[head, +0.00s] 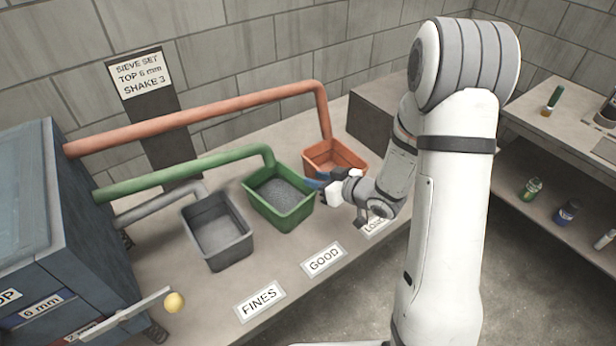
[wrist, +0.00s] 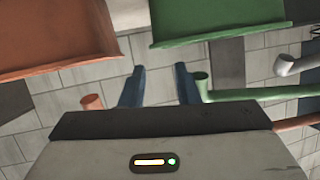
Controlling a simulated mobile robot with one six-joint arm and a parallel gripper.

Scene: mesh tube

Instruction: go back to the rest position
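My gripper (head: 318,183) is between the green bin (head: 285,222) and the orange bin (head: 345,150) in the head view, at about the height of their rims. In the wrist view its two blue fingers (wrist: 160,78) stand apart with nothing between them. The green bin also shows in the wrist view (wrist: 215,35) at the top right, and the orange bin (wrist: 60,70) at the top left. The green bin holds grey gravel. My arm hides part of the label behind the wrist.
A grey bin (head: 240,250) stands left of the green one. Grey, green (head: 180,175) and orange (head: 200,115) pipes run from the blue sieve machine (head: 75,215) above the bench. A lever with a yellow knob (head: 174,302) juts out at front left. Shelves (head: 560,140) stand at right.

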